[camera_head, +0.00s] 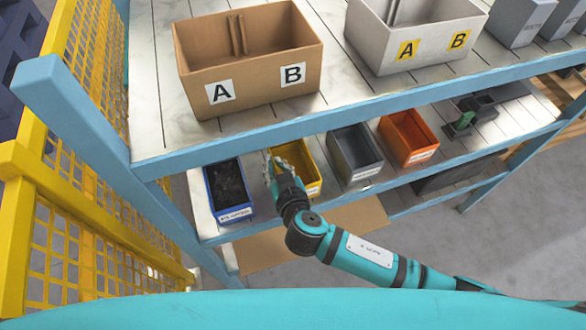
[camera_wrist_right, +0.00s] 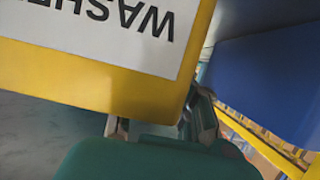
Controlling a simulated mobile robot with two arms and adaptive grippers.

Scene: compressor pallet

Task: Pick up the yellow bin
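The yellow bin (camera_head: 306,164) stands on the lower shelf between a blue bin and a grey bin. My right gripper (camera_head: 274,160) is at its left front side and hides part of its left wall. In the right wrist view the bin's yellow wall (camera_wrist_right: 140,88) is very close, with an upside-down white label reading "WASHE…", cut off by the frame. The fingers of my right gripper (camera_wrist_right: 160,124) show apart, around the lower part of that wall; the tips are partly hidden. Contact cannot be told. My left gripper is not in view.
The blue bin (camera_head: 229,190) with dark contents is close on the left, the grey bin (camera_head: 354,155) and an orange bin (camera_head: 409,138) on the right. The blue shelf beam (camera_head: 350,109) runs above. A yellow mesh fence (camera_head: 90,240) is at left.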

